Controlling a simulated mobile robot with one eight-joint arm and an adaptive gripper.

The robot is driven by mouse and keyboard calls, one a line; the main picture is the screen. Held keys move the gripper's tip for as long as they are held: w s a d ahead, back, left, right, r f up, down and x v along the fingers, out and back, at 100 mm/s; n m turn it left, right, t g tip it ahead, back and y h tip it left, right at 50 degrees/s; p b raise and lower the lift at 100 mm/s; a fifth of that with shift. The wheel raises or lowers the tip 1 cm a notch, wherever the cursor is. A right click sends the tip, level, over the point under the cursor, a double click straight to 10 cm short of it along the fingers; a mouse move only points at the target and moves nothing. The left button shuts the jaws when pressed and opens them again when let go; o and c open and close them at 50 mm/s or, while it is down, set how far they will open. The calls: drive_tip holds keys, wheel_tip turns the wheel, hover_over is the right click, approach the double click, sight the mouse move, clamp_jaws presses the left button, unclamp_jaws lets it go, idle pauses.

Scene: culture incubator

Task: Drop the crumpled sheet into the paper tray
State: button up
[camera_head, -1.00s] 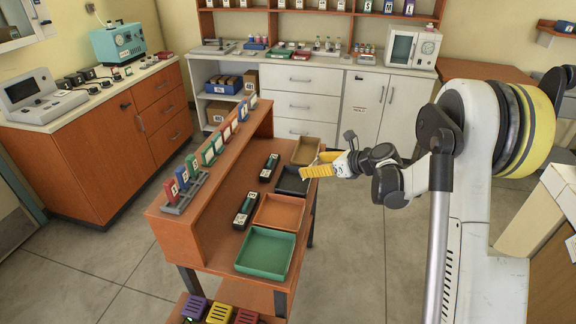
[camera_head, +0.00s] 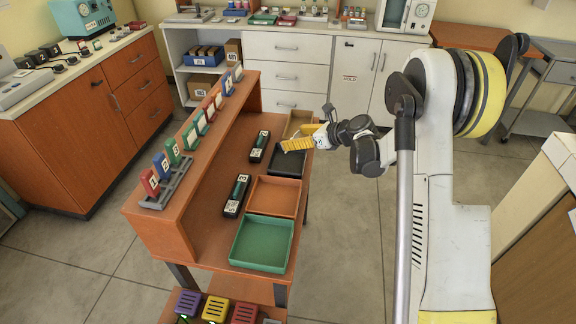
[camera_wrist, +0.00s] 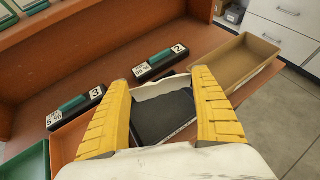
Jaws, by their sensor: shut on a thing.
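My gripper (camera_head: 286,146) is over the tray row at the table's right side, its yellow fingers pointing left above the black tray (camera_head: 289,169). In the wrist view, my gripper (camera_wrist: 172,82) has a pale, uneven piece (camera_wrist: 160,87) between the fingertips, which looks like part of the crumpled sheet. The fingers are shut on it. Most of its shape cannot be told apart from the white area at the picture's bottom. The dark inside of the black tray (camera_wrist: 165,117) shows below and between the fingers. No tray label can be read as paper.
A tan tray (camera_wrist: 240,68) lies beyond the black one. An orange tray (camera_head: 275,196) and a green tray (camera_head: 262,243) lie nearer. Two labelled black holders (camera_head: 260,146) (camera_head: 236,194) lie left of the trays. A raised shelf (camera_head: 160,222) runs along the table's left side.

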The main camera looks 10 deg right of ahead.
drive_tip(key=shift+f, duration=0.4)
drive_tip(key=o, duration=0.9)
drive_tip(key=shift+o, duration=0.2)
drive_tip(key=v, duration=1.2)
